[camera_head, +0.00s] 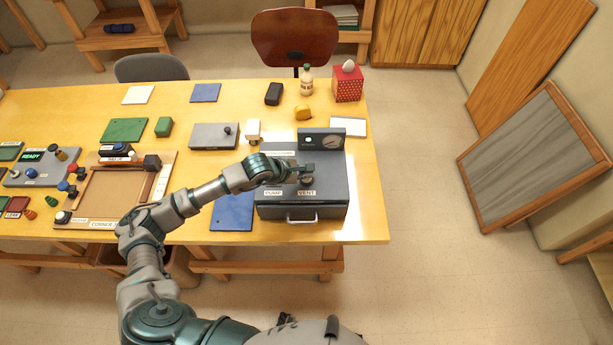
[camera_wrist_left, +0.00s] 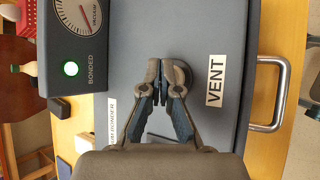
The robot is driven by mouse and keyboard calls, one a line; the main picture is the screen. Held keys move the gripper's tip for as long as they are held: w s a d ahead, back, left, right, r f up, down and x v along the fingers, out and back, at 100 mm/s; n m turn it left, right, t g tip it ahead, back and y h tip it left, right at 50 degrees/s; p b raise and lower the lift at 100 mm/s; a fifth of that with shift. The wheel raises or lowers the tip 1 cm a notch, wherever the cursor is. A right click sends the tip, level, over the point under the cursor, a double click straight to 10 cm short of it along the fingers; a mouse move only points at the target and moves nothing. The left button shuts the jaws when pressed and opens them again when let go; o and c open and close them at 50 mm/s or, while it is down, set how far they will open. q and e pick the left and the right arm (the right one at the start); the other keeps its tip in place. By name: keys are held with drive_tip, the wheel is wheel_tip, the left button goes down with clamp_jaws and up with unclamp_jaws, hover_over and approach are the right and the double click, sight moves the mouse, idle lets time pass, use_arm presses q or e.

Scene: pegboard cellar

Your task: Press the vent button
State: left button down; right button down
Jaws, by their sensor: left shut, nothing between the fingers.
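The vent button (camera_wrist_left: 184,78) is a round dark knob on the lid of a grey machine (camera_head: 332,212). In the wrist view it shows partly behind my left fingertips, beside the VENT label (camera_wrist_left: 216,80). My left gripper (camera_head: 307,170) is shut and empty, over the button in the head view. Its fingers (camera_wrist_left: 160,84) overlap the button's edge in the wrist view; I cannot tell whether they touch it. The VENT label (camera_head: 307,193) and PUMP label (camera_head: 273,193) lie on the lid's front part. My right gripper is not in view.
The machine's gauge box (camera_head: 321,139) has a lit green BONDED lamp (camera_wrist_left: 70,69) and a vacuum dial (camera_wrist_left: 82,17). A silver handle (camera_head: 302,218) is on its front. A blue mat (camera_head: 232,212) lies left, a wooden frame (camera_head: 113,187) farther left.

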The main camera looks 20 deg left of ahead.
use_arm(q)
drive_tip(key=shift+a+r, duration=0.1)
drive_tip(key=shift+r, duration=0.45)
drive_tip(key=shift+r+p, duration=1.2)
drive_tip(key=shift+r, duration=1.35)
